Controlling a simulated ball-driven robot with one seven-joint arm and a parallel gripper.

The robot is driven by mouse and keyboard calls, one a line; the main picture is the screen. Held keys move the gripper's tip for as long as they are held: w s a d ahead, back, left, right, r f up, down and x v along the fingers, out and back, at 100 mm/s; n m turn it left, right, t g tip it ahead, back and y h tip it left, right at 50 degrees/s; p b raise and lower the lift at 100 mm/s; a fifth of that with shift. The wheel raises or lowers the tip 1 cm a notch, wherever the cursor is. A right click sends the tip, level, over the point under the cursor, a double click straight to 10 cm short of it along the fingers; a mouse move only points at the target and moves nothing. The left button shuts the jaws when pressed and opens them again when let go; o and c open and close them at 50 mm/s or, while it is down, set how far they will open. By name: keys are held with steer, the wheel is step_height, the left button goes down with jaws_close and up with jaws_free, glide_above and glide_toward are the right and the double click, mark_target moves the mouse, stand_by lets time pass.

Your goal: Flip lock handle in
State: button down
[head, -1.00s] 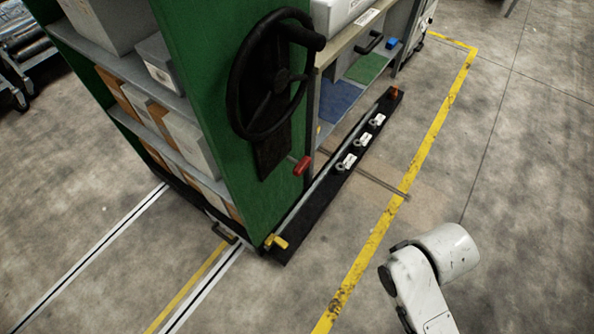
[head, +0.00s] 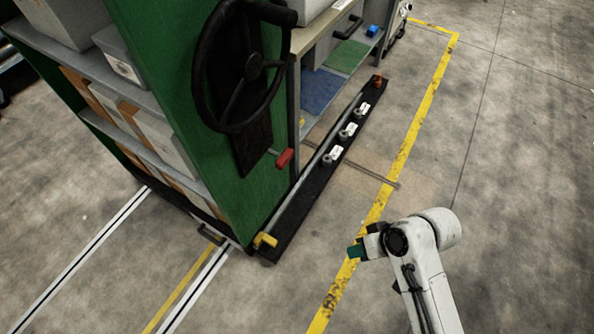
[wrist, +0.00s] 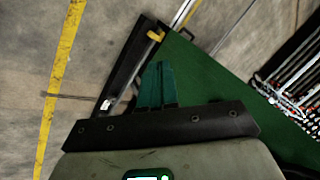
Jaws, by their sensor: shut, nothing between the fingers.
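A red handle (head: 284,158) sticks out from the edge of the green cabinet side (head: 222,170), below and right of a black handwheel (head: 240,68). A yellow handle (head: 265,240) sits low at the near end of the black floor rail; it also shows in the wrist view (wrist: 156,35). I cannot tell from the pictures which is the lock handle. My gripper (head: 356,251) is to the right of the cabinet, apart from both handles, above the yellow floor line. Its teal fingers (wrist: 157,85) are together and empty in the wrist view. The red handle is not seen there.
The black rail (head: 315,180) runs along the cabinet's foot and bears several small labelled fittings. A thin rod (head: 365,172) lies across the floor right of it. The floor right of the yellow line (head: 405,150) is clear.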

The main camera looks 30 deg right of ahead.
mark_target(288, 162)
steer(key=w+f+m+t+y+b, duration=0.3)
steer(key=w+m+t+y+b, duration=0.15)
steer(key=w, duration=0.45)
steer(key=w+d+r+m+t+b, duration=0.3)
steer(key=w+d+m+t, duration=0.1)
steer(key=w+d+t, duration=0.1)
steer(key=shift+w+m+t+y+b, duration=0.35)
steer(key=shift+w+t, duration=0.15)
steer(key=shift+t, duration=0.65)
steer(key=x, duration=1.4)
steer(key=shift+d, duration=0.1)
steer(key=shift+w, duration=0.1)
steer(key=b+x, duration=0.1)
steer(key=x, duration=0.3)
steer(key=shift+w, duration=0.15)
steer(key=shift+r, duration=0.15)
